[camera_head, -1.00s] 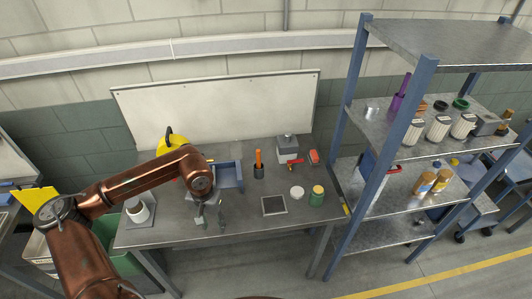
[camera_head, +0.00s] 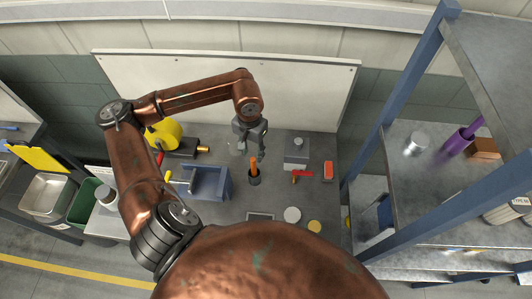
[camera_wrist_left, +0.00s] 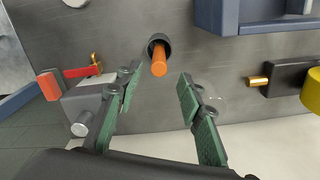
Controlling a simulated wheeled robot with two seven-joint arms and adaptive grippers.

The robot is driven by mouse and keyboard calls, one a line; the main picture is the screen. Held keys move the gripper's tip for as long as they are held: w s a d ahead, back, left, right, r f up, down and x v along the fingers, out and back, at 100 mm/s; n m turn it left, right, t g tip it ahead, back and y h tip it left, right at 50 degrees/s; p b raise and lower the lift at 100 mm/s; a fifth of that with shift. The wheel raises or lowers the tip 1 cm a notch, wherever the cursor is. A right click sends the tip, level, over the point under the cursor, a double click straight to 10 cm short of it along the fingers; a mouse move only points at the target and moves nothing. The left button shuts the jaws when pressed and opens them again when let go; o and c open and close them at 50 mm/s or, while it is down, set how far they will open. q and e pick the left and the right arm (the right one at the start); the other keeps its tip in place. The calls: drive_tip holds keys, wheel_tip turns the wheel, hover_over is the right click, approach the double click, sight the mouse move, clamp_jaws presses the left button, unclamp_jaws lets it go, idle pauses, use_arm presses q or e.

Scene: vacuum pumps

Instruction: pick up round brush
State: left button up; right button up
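An orange handle (camera_head: 254,166), which may be the round brush, stands in a small dark cup (camera_head: 254,180) on the grey workbench (camera_head: 290,205). Its lower end is hidden in the cup. In the left wrist view the orange handle (camera_wrist_left: 159,66) sticks up toward the camera out of the cup's dark rim (camera_wrist_left: 154,39). My left gripper (camera_head: 251,154) is open and empty, close to the handle at its back side. In the wrist view its two green-padded fingers (camera_wrist_left: 159,78) are spread, with the handle's end seen between their tips. My right gripper is not in view.
A blue-grey bin (camera_head: 209,183) stands left of the cup. A grey box (camera_head: 297,148) with a red-handled valve (camera_head: 301,174) and a red block (camera_head: 328,170) lie to the right. A white lid (camera_head: 292,214) is nearer. A blue-posted shelf (camera_head: 411,85) rises at the right.

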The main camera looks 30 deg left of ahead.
sight(253, 164)
use_arm(q)
drive_tip(key=shift+w+f, duration=0.15)
drive_tip(key=shift+w, duration=0.05)
drive_tip(key=shift+s+d+f+p, duration=0.1)
drive_tip(key=shift+s+f+p, duration=0.1)
drive_tip(key=shift+f, duration=0.35)
drive_tip(key=shift+s+f+p, duration=0.15)
drive_tip(key=shift+f, duration=0.4)
wheel_tip(253, 164, down, 5)
drive_tip(key=shift+p, duration=0.9)
drive_tip(key=shift+f, duration=0.1)
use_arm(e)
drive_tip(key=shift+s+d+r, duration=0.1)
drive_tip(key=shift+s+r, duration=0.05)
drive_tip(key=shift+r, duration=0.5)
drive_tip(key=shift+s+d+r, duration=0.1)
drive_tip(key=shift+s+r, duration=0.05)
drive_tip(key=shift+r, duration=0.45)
use_arm(q)
drive_tip(key=shift+c, duration=0.2)
drive_tip(key=c, duration=0.5)
clamp_jaws()
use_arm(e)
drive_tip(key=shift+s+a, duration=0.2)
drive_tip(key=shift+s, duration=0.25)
